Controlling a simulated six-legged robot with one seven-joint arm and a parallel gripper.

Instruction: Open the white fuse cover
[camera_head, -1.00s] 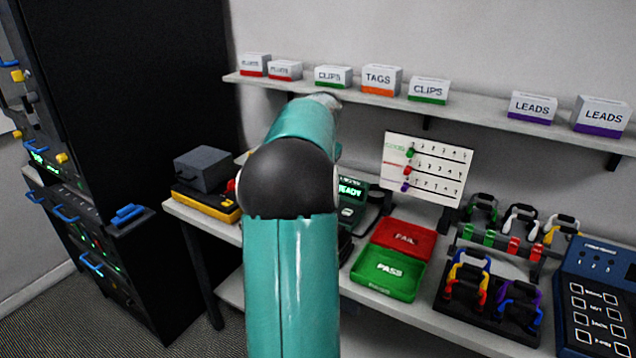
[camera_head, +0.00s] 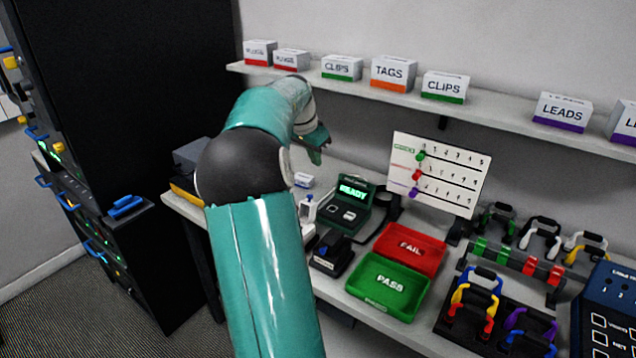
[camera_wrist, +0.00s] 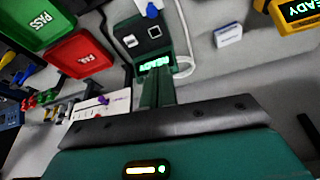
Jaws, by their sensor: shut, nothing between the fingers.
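My gripper (camera_head: 317,150) is raised over the back of the bench, left of the green READY tester (camera_head: 348,208). Its fingers look together and hold nothing. A small white upright piece (camera_head: 308,208) stands on the bench just left of the tester, below my gripper and apart from it. A small white box with a blue edge (camera_head: 304,180) lies behind that piece; it also shows in the wrist view (camera_wrist: 228,37). I cannot tell which of these is the white fuse cover, or whether it is open. My arm hides part of the bench's left side.
A red FAIL tray (camera_head: 410,246) and green PASS tray (camera_head: 388,286) are right of the tester. A black device (camera_head: 330,256) sits in front of it. A shelf (camera_head: 380,97) with labelled boxes runs above. A peg board (camera_head: 440,172) stands behind the trays.

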